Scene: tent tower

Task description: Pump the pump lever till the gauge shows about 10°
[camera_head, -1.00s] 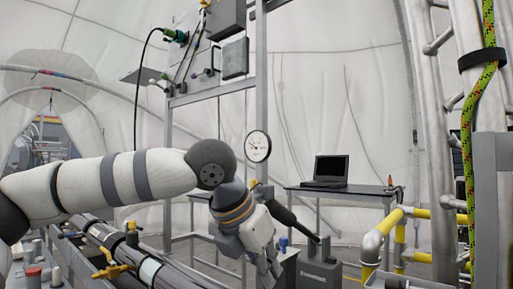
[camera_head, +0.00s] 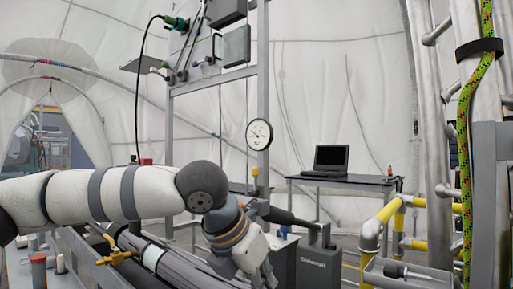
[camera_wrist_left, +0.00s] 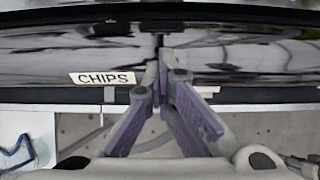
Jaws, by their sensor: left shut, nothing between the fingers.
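The round white gauge (camera_head: 259,134) hangs on the metal frame in the head view; its needle is too small to read. The dark pump lever (camera_head: 285,215) slopes gently down to the right, to the grey pump body (camera_head: 318,268). My left arm reaches in from the left, and its wrist is beside the lever's free end, at its left. My left gripper shows in the wrist view (camera_wrist_left: 163,75), shut and empty, in front of a dark shiny surface. I cannot tell whether the gripper or wrist touches the lever. My right gripper is out of view.
A label reading CHIPS (camera_wrist_left: 103,78) is on the dark surface in the wrist view. A table (camera_head: 350,180) with a laptop (camera_head: 331,158) stands behind the pump. Yellow railing (camera_head: 388,212) is at the right. Pipes with a yellow valve (camera_head: 117,257) lie at lower left.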

